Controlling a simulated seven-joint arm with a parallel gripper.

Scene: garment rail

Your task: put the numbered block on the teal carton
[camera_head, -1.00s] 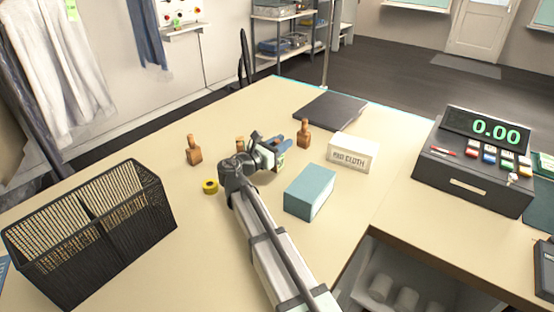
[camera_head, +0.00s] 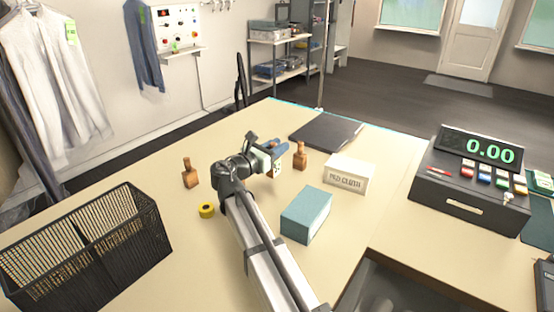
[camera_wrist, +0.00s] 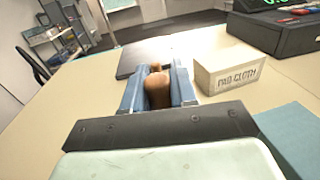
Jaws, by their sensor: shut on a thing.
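The numbered block (camera_head: 276,169) is small and pale with dark marks on its face, and shows at the fingers in the head view. My gripper (camera_head: 274,148) has blue fingers and is shut on it above the counter. In the wrist view the fingers (camera_wrist: 158,88) point away and I cannot make out the block there. The teal carton (camera_head: 306,215) is a plain box on the counter, nearer and to the right of the gripper, with a clear top. Part of it shows at the lower right of the wrist view (camera_wrist: 292,138).
A brown bottle (camera_head: 300,156) stands just beyond the fingers; another (camera_head: 190,173) is at left. The white cloth box (camera_head: 349,174) stands behind the carton. A yellow roll (camera_head: 206,210), black basket (camera_head: 90,245), dark folder (camera_head: 326,132) and cash register (camera_head: 470,185) are also on the counter.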

